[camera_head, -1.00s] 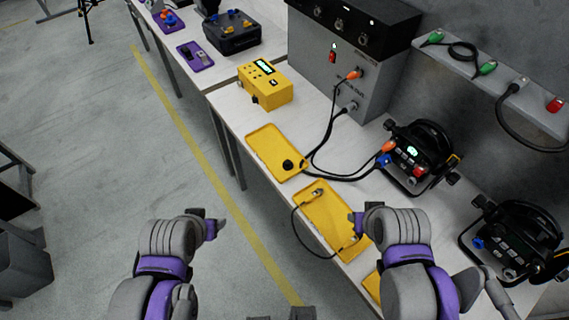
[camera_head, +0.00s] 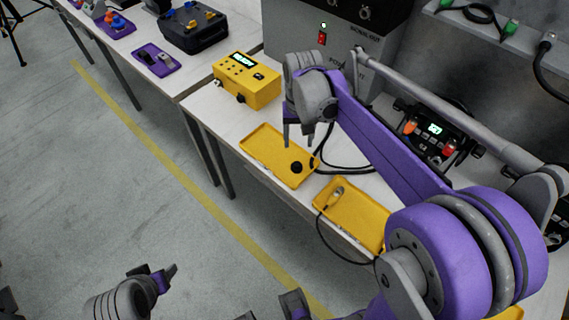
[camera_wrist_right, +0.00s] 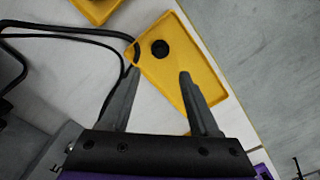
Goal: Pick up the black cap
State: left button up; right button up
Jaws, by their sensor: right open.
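The black cap (camera_head: 296,168) is a small round dark piece lying in a yellow tray (camera_head: 262,138) on the bench. In the right wrist view the cap (camera_wrist_right: 160,48) lies in the tray just beyond the open fingertips, roughly centred between them. My right gripper (camera_head: 305,142) is open and empty, above the tray and pointing down. It also shows in the right wrist view (camera_wrist_right: 159,74), with the cap apart from both fingers. My left gripper (camera_head: 165,279) is low at the left, away from the bench; its jaw opening is unclear.
A second yellow tray (camera_head: 365,222) holds a cable with a metal connector. A yellow box (camera_head: 247,80) with a display stands behind the trays. Black cables (camera_head: 345,168) lie beside the cap's tray. A grey power cabinet stands at the back. My right arm hides part of the bench.

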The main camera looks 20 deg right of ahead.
aim_at(297, 164)
jog(key=f, duration=0.4)
jog(key=shift+s+d, duration=0.1)
jog(key=shift+s, duration=0.1)
jog(key=f, duration=0.5)
jog(key=shift+a+f, duration=0.2)
jog(key=shift+f, duration=0.15)
grip_shut()
